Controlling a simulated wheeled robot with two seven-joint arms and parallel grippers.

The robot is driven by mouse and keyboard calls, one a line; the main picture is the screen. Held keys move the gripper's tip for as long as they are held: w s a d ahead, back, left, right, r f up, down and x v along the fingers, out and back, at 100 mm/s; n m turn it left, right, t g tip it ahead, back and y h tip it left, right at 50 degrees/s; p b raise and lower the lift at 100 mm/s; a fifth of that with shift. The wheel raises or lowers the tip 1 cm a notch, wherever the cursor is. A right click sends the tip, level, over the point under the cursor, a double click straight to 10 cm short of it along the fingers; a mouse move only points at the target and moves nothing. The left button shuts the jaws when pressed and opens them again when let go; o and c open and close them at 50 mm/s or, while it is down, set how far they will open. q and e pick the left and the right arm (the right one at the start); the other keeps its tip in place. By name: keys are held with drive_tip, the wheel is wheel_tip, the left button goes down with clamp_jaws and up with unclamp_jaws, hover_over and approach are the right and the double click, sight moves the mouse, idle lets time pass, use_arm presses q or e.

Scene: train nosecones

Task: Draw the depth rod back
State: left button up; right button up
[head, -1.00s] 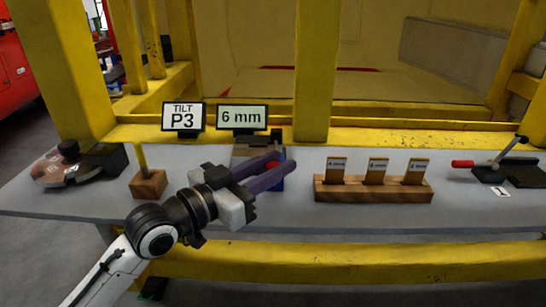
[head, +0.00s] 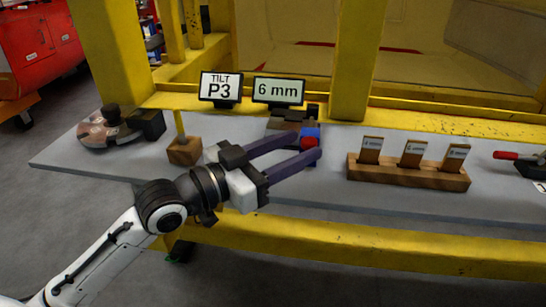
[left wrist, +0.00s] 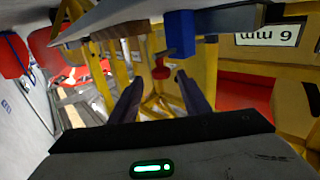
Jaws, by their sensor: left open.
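My left gripper (head: 308,146) is open, and its two purple fingers reach toward a small blue-and-red piece (head: 311,133) at the front of a dark and brown device on the bench. The fingertips look close around this piece; contact cannot be told. In the left wrist view, a red knob (left wrist: 160,69) shows between and beyond the fingertips (left wrist: 158,85), with a blue block (left wrist: 181,33) above it in the picture. The knob may be the depth rod's end; the rod itself is not clear. The device is partly hidden by the fingers. My right gripper is out of view.
Signs reading "TILT P3" (head: 220,87) and "6 mm" (head: 278,91) stand behind. A wooden block with a yellow rod (head: 184,151) is left; a wooden rack with three labelled tags (head: 408,174) is right. A red-handled lever (head: 506,155) is at far right. Yellow posts rise behind.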

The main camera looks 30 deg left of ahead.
use_arm(q)
drive_tip(key=v, duration=0.6)
drive_tip(key=shift+s+b, duration=0.3)
drive_tip(key=shift+a, duration=0.1)
